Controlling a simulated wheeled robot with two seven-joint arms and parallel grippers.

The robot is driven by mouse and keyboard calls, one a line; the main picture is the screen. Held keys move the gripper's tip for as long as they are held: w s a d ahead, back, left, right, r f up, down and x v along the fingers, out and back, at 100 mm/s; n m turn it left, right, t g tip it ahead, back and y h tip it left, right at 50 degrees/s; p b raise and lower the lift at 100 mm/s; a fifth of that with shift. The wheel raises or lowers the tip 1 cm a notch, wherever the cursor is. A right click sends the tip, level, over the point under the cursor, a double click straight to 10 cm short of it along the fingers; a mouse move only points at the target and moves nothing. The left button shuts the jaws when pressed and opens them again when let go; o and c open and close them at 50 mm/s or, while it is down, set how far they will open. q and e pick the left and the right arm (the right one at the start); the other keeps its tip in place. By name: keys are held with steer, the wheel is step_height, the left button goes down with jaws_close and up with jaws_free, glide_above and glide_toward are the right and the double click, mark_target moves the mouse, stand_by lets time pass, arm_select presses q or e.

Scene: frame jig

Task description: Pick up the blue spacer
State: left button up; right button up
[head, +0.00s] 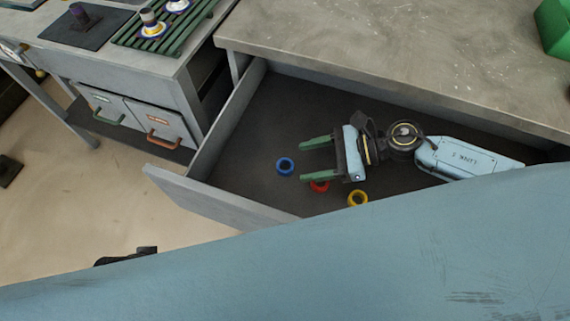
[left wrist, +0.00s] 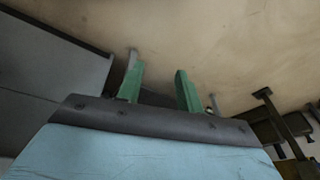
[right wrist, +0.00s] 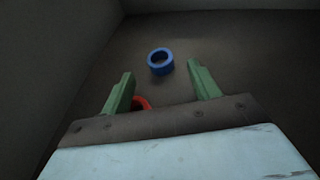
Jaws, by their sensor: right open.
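The blue spacer (head: 285,173) is a short ring lying on the dark floor of the open drawer (head: 243,105). My right gripper (head: 303,160) is open and empty inside the drawer, its green fingers pointing left, just right of the blue spacer. In the right wrist view the blue spacer (right wrist: 149,66) lies ahead of the gap between the fingertips, not between the fingers. My left gripper (left wrist: 158,68) is open and empty, away from the drawer's contents, over the floor.
A red spacer (head: 319,187) lies partly under my right gripper, and a yellow spacer (head: 358,198) lies nearby. Drawer walls bound the space. The worktop (head: 400,55) overhangs behind. A green rack (head: 165,32) stands on the left bench.

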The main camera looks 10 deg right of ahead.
mark_target(283, 165)
steer(key=x, duration=0.4)
steer(key=shift+r, duration=0.15)
steer(key=shift+w+a+f, duration=0.1)
steer(key=shift+a+f, duration=0.1)
steer(key=shift+a, duration=0.2)
steer(key=c, duration=1.1)
arm_select(q)
steer(key=shift+d+r, duration=0.35)
steer(key=shift+r, duration=0.35)
arm_select(e)
steer(key=shift+o, duration=0.2)
arm_select(q)
steer(key=shift+w, duration=0.1)
arm_select(e)
steer(key=shift+r, duration=0.15)
